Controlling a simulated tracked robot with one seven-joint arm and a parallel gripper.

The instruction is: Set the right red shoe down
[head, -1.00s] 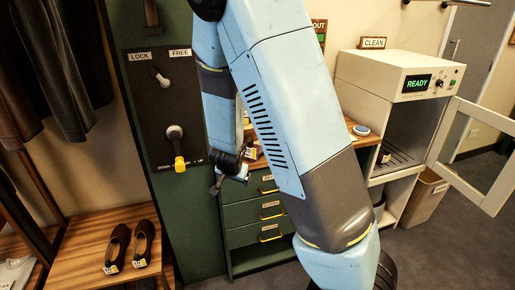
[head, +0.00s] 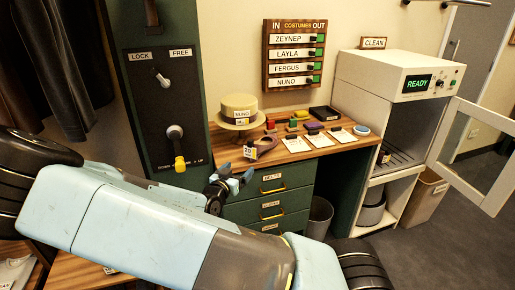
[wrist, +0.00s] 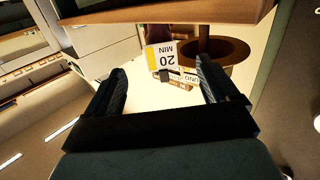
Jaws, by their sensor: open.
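My gripper (head: 238,182) is in front of the green drawer unit, just below the tabletop edge. In the wrist view my gripper (wrist: 163,88) is open, with nothing between its fingers. No red shoe can be made out now. The bench (head: 78,274) at lower left is mostly hidden behind my arm; a small pale tag (head: 110,270) shows there. A small dark item with a yellow tag (head: 385,158) sits inside the open white cabinet (head: 400,152), too small to identify.
The wooden table (head: 222,150) holds a straw hat (head: 240,104), a "20 MIN" tag (head: 250,152), white cards and small coloured items. The wrist view also shows the 20 MIN tag (wrist: 162,55). The cabinet's open door (head: 470,155) juts right. A lever panel (head: 165,115) stands left.

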